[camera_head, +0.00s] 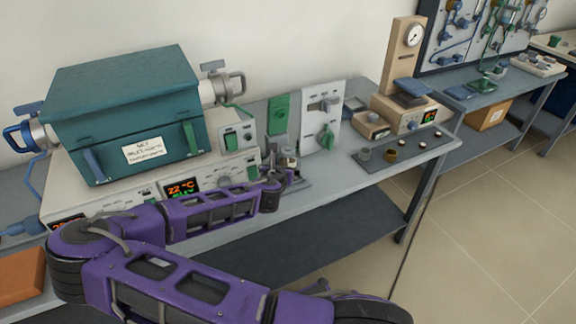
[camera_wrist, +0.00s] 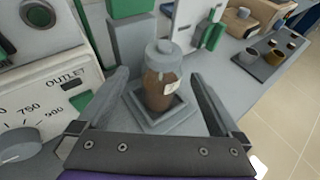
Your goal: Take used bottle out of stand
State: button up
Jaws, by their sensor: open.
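The used bottle (camera_wrist: 163,84) is brown with a grey cap and a pale label, and it stands upright in the grey square stand (camera_wrist: 150,122) in the wrist view. My gripper (camera_wrist: 162,88) is open, with one finger to the left of the bottle and one to the right. Both fingers look apart from the bottle. In the head view my gripper (camera_head: 285,172) is small at the bench beside the furnace, and the bottle is mostly hidden there.
The teal furnace (camera_head: 125,105) stands left on its control base with dials and displays. A white panel with a green handle (camera_head: 325,135) stands behind the stand. A dark tray with small cups (camera_head: 405,148) lies to the right. Open bench lies between.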

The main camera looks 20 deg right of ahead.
aim_at(286, 161)
jog(key=x, duration=0.4)
jog(key=shift+w+d+f, duration=0.1)
jog(key=shift+d+f, duration=0.2)
jog(key=shift+f, duration=0.05)
jog(key=shift+r, duration=0.1)
grip_shut()
